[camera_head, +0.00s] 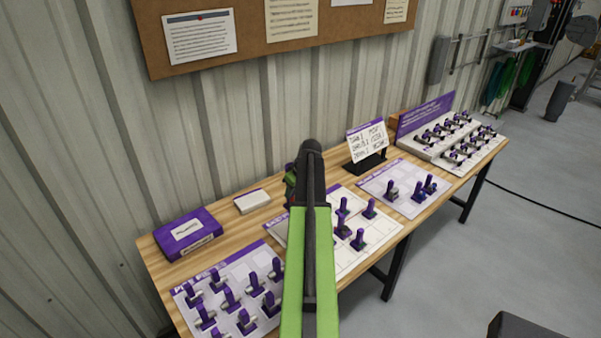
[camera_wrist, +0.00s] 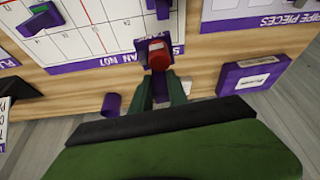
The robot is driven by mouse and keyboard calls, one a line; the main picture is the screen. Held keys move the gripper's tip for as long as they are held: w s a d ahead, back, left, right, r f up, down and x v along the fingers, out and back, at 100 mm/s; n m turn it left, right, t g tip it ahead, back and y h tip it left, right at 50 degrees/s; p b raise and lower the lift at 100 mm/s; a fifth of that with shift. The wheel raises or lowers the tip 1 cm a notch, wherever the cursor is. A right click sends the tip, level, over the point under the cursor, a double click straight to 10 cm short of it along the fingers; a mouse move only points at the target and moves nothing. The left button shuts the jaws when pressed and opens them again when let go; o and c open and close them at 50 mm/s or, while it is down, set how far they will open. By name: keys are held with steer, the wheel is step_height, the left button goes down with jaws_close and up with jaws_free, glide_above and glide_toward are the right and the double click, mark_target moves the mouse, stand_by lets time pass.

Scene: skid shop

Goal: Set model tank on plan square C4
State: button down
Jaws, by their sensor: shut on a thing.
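My gripper (camera_wrist: 158,78) is shut on the model tank (camera_wrist: 157,52), a small piece with a red rounded body and purple parts, in the wrist view. In the head view my arm hides most of the gripper, which shows only partly near the back edge of the sheet (camera_head: 352,268). The sheet is a white grid with several purple pieces on it. Square labels are too small to read, so C4 cannot be picked out.
A purple box (camera_head: 187,235) and a white box (camera_head: 252,203) lie at the back left of the table. A mat of pipe pieces (camera_head: 225,303) is at front left. Another mat (camera_head: 405,187), a card stand (camera_head: 367,143) and a piece rack (camera_head: 440,139) stand to the right.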

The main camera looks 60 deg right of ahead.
steer(key=d+r+m+p, duration=0.1)
steer(key=d+r, duration=0.2)
steer(key=d, duration=0.4)
step_height(320, 180, down, 6)
steer(key=b, duration=0.5)
steer(key=shift+w, duration=0.4)
steer(key=shift+f, duration=0.15)
steer(key=shift+f+b, duration=2.7)
steer(key=shift+b, duration=0.2)
steer(key=shift+s+f+b, duration=0.1)
steer(key=shift+f+b, duration=1.65)
steer(key=shift+f, duration=0.05)
steer(key=shift+f+b, duration=0.65)
steer(key=shift+b, duration=0.05)
